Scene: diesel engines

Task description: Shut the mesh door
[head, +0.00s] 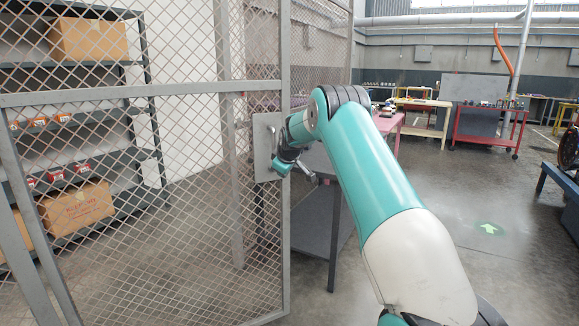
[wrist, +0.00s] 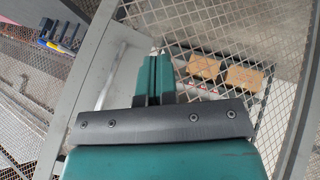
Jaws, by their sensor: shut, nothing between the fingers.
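The mesh door (head: 180,90) is a grey metal frame with diamond wire mesh and fills the left half of the head view. Its upright right edge bears a plain metal plate (head: 264,130) with a handle (head: 272,143). My gripper (head: 284,167) is beside this plate, at the door's right edge. In the wrist view my gripper's fingers (wrist: 156,62) are together with nothing between them, in front of a grey frame bar and plate. Whether the fingers touch the door or handle I cannot tell.
Behind the mesh, a shelf rack (head: 80,150) holds cardboard boxes (head: 78,208). Another mesh panel (head: 315,40) stands behind the door's right edge. A dark table (head: 318,225) is close behind my arm. A red cart (head: 488,125) stands farther back; the floor at right is largely clear.

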